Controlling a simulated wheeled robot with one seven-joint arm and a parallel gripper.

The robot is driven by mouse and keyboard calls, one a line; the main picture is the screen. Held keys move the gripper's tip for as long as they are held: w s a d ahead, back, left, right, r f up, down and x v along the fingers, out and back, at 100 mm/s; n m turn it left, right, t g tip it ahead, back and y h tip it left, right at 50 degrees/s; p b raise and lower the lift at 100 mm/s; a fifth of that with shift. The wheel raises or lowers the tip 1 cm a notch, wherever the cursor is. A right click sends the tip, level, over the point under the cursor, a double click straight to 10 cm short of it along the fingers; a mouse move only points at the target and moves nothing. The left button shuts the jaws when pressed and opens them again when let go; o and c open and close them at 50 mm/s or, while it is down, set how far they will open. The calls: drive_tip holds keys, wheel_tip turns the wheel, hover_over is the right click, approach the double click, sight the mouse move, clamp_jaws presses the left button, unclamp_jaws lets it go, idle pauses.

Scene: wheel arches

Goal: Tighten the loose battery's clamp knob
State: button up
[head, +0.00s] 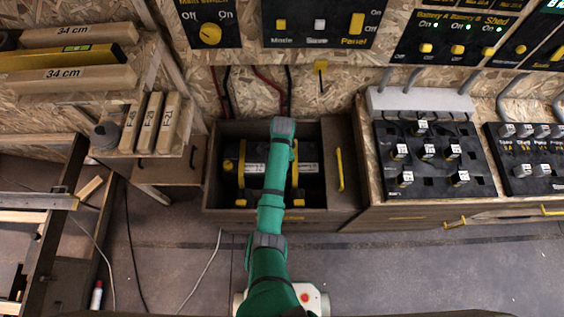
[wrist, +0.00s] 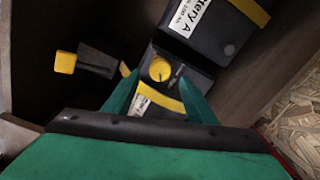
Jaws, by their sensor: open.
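A wooden battery box (head: 333,215) stands open below the wall panels in the head view, with dark batteries (head: 311,180) and yellow straps inside. My arm reaches over it and hides my gripper and part of the batteries there. In the wrist view my gripper (wrist: 160,76) is open, its green fingers apart. A round yellow knob (wrist: 159,68) on a black block appears between the fingertips; I cannot tell whether they touch it. The battery labelled A (wrist: 215,35) lies beyond it. Another yellow knob (wrist: 65,62) on a black piece is at the left.
A yellow handle (head: 340,170) is on the box's right side. A bench with a black switch panel (head: 430,185) stands to the right. Planks and a spirit level (head: 60,58) lie on the left shelf. The floor in front is mostly clear.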

drive_tip(key=shift+s+r, duration=0.1)
drive_tip(key=shift+r, duration=2.7)
drive_tip(key=s+d+f+n+t+h, duration=0.2)
drive_tip(key=s+d+f+n+t, duration=0.25)
drive_tip(key=s+d, duration=0.45)
drive_tip(key=s+d+r+n+t, duration=0.1)
drive_tip(key=s+d+n+t, duration=0.15)
drive_tip(key=s, duration=0.55)
drive_tip(key=s+a+r+n+t, duration=0.2)
drive_tip(key=s+a+r, duration=0.2)
drive_tip(key=r, duration=0.5)
drive_tip(key=s+a+r+n+t+y, duration=0.1)
drive_tip(key=s+a+r+n+t, duration=0.1)
drive_tip(key=s+r, duration=0.7)
drive_tip(key=s+a+r+n+t, duration=0.3)
drive_tip(key=s+r, duration=0.4)
drive_tip(key=r, duration=0.3)
drive_tip(key=a+t, duration=0.1)
drive_tip(key=a, duration=0.1)
drive_tip(key=shift+s+a+y, duration=0.2)
drive_tip(key=shift+a+y, duration=0.1)
drive_tip(key=shift+y, duration=0.1)
